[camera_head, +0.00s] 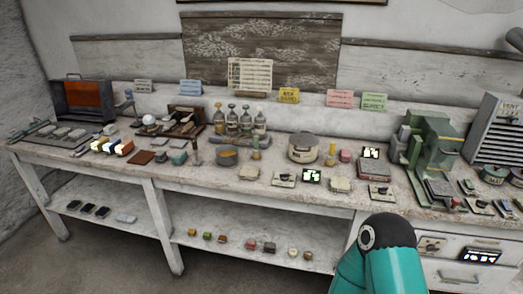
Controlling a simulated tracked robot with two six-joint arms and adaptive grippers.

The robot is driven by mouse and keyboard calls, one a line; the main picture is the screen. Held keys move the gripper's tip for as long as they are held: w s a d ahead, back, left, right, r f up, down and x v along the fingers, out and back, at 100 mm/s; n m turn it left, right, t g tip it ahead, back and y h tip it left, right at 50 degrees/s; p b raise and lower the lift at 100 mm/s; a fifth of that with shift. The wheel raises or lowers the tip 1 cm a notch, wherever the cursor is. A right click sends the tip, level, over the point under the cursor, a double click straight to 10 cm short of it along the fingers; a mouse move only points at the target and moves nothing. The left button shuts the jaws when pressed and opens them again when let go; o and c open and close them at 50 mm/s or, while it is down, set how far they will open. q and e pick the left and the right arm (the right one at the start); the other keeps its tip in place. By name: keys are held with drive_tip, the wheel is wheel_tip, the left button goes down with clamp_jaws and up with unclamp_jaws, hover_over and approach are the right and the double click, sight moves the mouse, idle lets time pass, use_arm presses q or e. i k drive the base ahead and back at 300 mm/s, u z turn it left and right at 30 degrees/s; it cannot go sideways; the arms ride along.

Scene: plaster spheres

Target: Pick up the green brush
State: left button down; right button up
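I cannot make out a green brush among the many small things on the long workbench (330,203); at this distance they are too small to tell apart. Several greenish things show, among them a green machine (428,150) at the right and small green-grey blocks (178,157) left of the middle. Neither gripper shows. A teal link of one of my arms fills the bottom right of the centre and hides part of the bench front and the lower shelf.
A round pot (303,149), bottles (246,120) and an orange-fronted box (86,98) stand on the crowded bench. A grey slatted cabinet (497,130) stands far right. The lower shelf (215,263) holds small blocks. The floor (110,268) at bottom left looks clear.

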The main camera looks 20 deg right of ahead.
sight(256, 155)
drive_tip(key=i, duration=0.9)
